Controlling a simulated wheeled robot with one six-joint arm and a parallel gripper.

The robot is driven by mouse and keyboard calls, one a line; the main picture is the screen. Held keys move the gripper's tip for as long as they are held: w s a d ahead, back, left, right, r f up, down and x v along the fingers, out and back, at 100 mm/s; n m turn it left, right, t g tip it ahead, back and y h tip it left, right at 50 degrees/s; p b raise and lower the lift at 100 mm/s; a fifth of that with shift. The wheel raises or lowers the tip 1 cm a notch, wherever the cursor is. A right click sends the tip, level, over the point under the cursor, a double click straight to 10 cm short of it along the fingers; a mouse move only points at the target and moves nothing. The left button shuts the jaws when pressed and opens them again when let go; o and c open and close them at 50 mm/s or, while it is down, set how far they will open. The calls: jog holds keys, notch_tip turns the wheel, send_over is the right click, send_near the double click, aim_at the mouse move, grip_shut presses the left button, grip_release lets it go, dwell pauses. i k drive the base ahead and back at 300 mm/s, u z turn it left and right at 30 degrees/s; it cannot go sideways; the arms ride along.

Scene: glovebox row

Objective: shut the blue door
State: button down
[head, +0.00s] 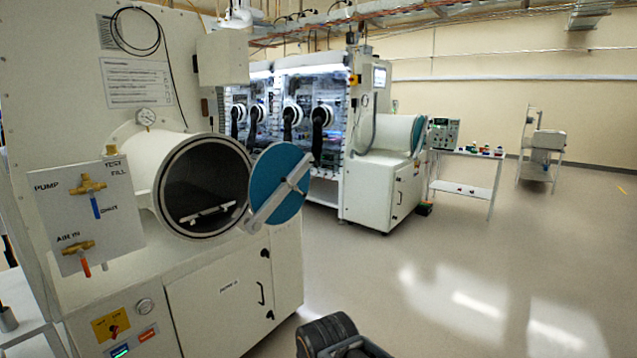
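The blue door (264,178) is a round disc with a pale grey bar across its face. It stands open to the right of the round mouth of the white antechamber cylinder (172,168). The dark mouth is uncovered, and a tray (207,214) shows inside it. The door's left edge is close to the mouth's right rim; the hinge is hard to make out. A dark part of my arm shows at the bottom edge, well below the door and apart from it. My gripper's fingers are not visible.
A valve panel (88,215) with brass fittings stands left of the cylinder. A white cabinet (222,300) is below. Another glovebox (318,120) and an instrument bench (465,190) stand behind. The floor (440,270) to the right is clear.

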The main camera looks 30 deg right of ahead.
aim_at(271, 201)
jog(key=z, duration=0.6)
jog(key=i, duration=0.5)
jog(key=z, duration=0.85)
jog(key=i, duration=1.95)
jog(key=u, duration=1.35)
jog(key=i, duration=0.7)
jog(key=u, duration=0.7)
